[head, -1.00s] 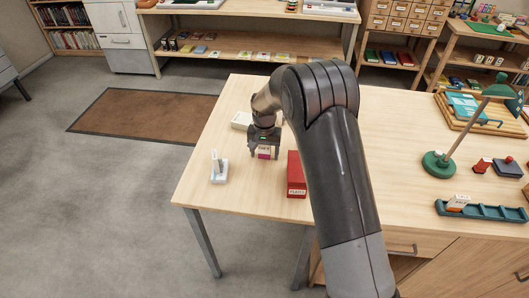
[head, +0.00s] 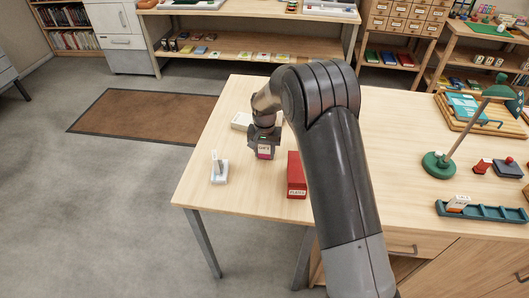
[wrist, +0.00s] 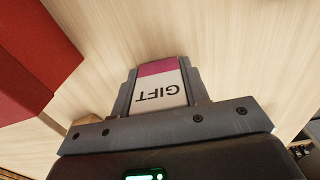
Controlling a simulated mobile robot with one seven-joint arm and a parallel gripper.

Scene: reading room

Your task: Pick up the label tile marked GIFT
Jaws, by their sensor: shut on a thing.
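The label tile marked GIFT (wrist: 160,88) is white with a magenta band at one end. In the wrist view it sits between the two fingers of my gripper (wrist: 160,85), and its lettering appears upside down. In the head view my gripper (head: 264,146) is shut on the tile (head: 264,151) over the left part of the wooden table (head: 225,115). Whether the tile is clear of the table top is hard to tell.
A red box (head: 296,175) with a white label stands just right of my gripper; it also shows in the wrist view (wrist: 30,55). A small white holder (head: 219,170) stands to the left. A pale box (head: 241,121) lies behind. Table between them is bare.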

